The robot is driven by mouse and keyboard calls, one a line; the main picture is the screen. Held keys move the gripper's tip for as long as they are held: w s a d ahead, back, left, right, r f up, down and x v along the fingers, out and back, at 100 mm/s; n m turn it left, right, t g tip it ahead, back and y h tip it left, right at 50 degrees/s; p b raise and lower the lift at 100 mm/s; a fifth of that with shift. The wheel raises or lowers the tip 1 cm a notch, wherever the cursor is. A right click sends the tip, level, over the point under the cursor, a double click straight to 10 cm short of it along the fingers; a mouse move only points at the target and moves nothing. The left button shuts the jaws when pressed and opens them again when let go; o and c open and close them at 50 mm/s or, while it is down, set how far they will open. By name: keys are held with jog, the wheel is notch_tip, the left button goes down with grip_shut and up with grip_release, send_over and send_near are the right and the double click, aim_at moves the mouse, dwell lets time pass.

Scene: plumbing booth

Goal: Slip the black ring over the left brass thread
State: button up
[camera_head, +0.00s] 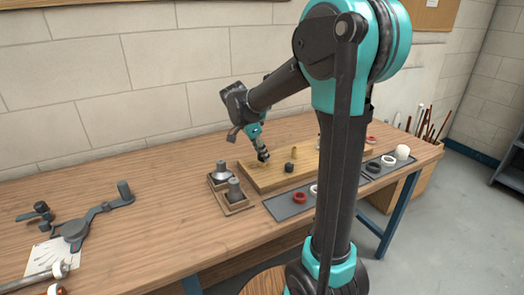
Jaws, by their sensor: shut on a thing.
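My gripper (263,157) points down over the left part of a wooden board (257,182) on the workbench. It is shut on a small dark piece, which looks like the black ring; the fingers hide most of it. The left brass thread seems to be right below the fingertips, mostly hidden, and I cannot tell whether the ring is around it. Another brass thread (295,150) stands upright further right on the board. A short black fitting (289,167) stands on the board in front of it.
Grey mats hold a red ring (300,197), another black ring (373,167) and a white ring (388,159). Left of the board is a wooden holder (237,207) with grey cylinders. Grey tools (76,230) lie at the left. My arm hides part of the bench.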

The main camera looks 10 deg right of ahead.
jog(key=shift+f, duration=0.1)
dwell(0.3)
jog(key=o, duration=1.7)
jog(key=shift+r, duration=2.5)
